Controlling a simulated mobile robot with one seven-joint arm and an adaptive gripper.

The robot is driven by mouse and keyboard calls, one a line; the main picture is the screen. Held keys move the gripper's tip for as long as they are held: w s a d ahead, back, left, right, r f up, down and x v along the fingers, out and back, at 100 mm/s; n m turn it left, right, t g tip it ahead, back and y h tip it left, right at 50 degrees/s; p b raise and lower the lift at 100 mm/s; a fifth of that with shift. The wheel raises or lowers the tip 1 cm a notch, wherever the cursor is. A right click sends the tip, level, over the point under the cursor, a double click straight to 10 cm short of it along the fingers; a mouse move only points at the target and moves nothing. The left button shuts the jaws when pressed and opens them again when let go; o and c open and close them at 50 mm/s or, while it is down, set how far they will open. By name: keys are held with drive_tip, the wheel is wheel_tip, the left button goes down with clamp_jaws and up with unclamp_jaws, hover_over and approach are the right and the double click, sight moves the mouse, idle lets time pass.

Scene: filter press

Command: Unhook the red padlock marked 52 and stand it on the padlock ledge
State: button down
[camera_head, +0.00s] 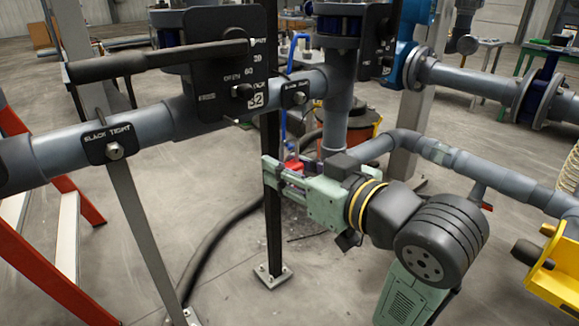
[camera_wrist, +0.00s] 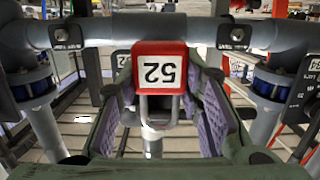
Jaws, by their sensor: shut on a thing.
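The red padlock (camera_wrist: 160,50) has a white face with a black 52, which reads upside down in the wrist view. Its metal shackle (camera_wrist: 161,108) points toward the bottom of that picture. My gripper (camera_wrist: 163,82) is shut on the padlock, with purple pads on both sides. In the head view my green gripper (camera_head: 280,174) reaches left past the black post, and a small red part of the padlock (camera_head: 293,166) shows between its fingers. I cannot tell whether the shackle is around anything. I cannot make out the padlock ledge in either view.
A black post (camera_head: 272,215) stands right by my fingertips. A grey pipe (camera_head: 140,128) with black plates, one marked 32 (camera_head: 257,99), crosses above left. A lower pipe (camera_head: 460,163) runs above my arm. A yellow stand (camera_head: 555,275) is at right, a red ladder (camera_head: 80,290) at left.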

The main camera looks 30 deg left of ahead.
drive_tip(key=f+b+v, duration=0.1)
drive_tip(key=b+v, duration=0.1)
drive_tip(key=v, duration=0.5)
drive_tip(key=shift+b, duration=0.35)
idle(0.6)
idle(0.4)
